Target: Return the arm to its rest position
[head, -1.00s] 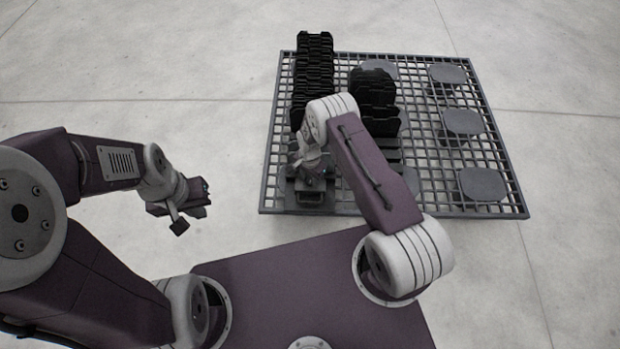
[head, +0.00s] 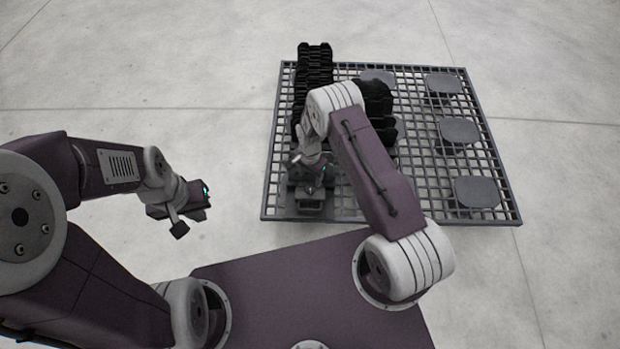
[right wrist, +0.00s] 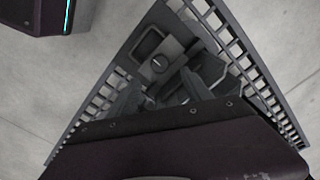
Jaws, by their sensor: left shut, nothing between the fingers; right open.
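My right arm reaches from the purple base over the near left part of a dark grid platform (head: 350,213). My right gripper (head: 312,188) is open above a dark grey fixture (head: 311,208) at the platform's near edge. The arm hides part of the gripper, and I cannot tell whether it touches the fixture. In the right wrist view the fixture (right wrist: 160,55) shows beyond the gripper, with the grid around it. My left gripper (head: 190,212) is shut and empty, held over bare floor left of the platform.
Black stacked parts (head: 314,65) stand in a tall row on the platform's left side. A second black stack (head: 378,98) is partly behind my right arm. Several grey rounded pads (head: 477,192) lie on the right side. The pale floor (head: 120,60) is clear.

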